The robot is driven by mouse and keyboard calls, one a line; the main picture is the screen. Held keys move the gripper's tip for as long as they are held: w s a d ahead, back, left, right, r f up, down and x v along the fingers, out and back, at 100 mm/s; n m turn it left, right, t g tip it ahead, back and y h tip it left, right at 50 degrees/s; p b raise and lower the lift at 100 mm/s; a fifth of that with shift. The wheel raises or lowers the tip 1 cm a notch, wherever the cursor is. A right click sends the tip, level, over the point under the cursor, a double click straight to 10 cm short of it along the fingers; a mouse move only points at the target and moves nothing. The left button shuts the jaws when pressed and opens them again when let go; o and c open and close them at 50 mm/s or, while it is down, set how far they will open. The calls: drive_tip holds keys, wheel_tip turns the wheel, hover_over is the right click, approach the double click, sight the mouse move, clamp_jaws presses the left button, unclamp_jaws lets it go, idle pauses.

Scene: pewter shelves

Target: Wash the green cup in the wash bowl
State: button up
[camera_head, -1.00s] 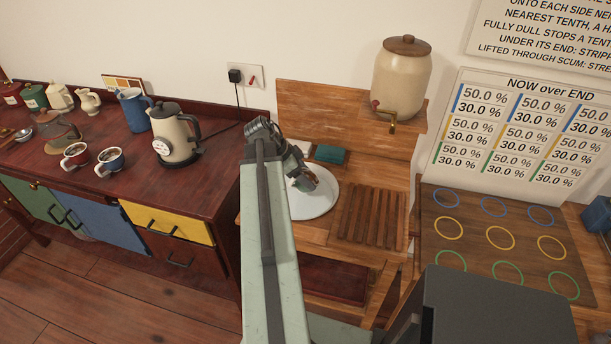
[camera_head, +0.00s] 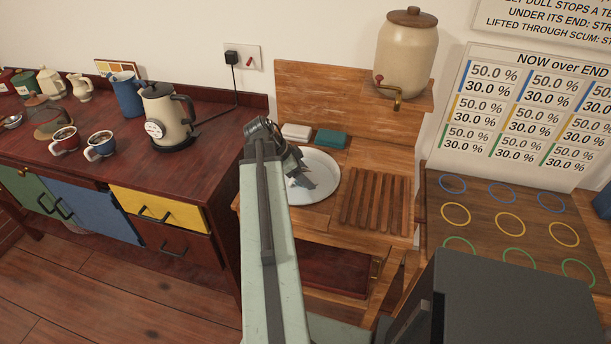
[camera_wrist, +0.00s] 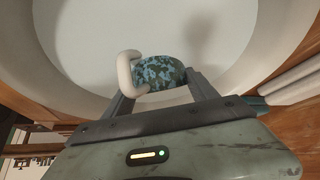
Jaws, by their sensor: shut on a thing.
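The wash bowl (camera_head: 325,168) is white and round and sits in the wooden washstand. My gripper (camera_head: 308,182) is over or inside the bowl, partly hidden by my arm. In the wrist view my gripper (camera_wrist: 160,88) is shut on a cup (camera_wrist: 158,73) with a cream handle (camera_wrist: 126,70) on the left. Its visible surface is mottled blue-teal and dark; no plain green shows on it. The white bowl (camera_wrist: 150,25) lies all around and beyond it. I cannot tell whether the cup touches the bowl.
A slatted wooden rack (camera_head: 375,202) lies right of the bowl. A white block (camera_head: 296,131) and a teal block (camera_head: 331,139) lie behind it. A tapped crock (camera_head: 406,55) stands on a shelf above. A kettle (camera_head: 168,115) and cups (camera_head: 100,145) stand on the left counter.

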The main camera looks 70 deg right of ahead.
drive_tip(key=shift+w+a, duration=0.1)
drive_tip(key=shift+w, duration=1.3)
drive_tip(key=shift+s, duration=2.85)
drive_tip(key=shift+w, duration=2.9)
drive_tip(key=shift+s, duration=2.9)
drive_tip(key=shift+w, duration=1.5)
wheel_tip(320, 180, up, 10)
drive_tip(key=p, duration=1)
drive_tip(key=shift+s, duration=0.1)
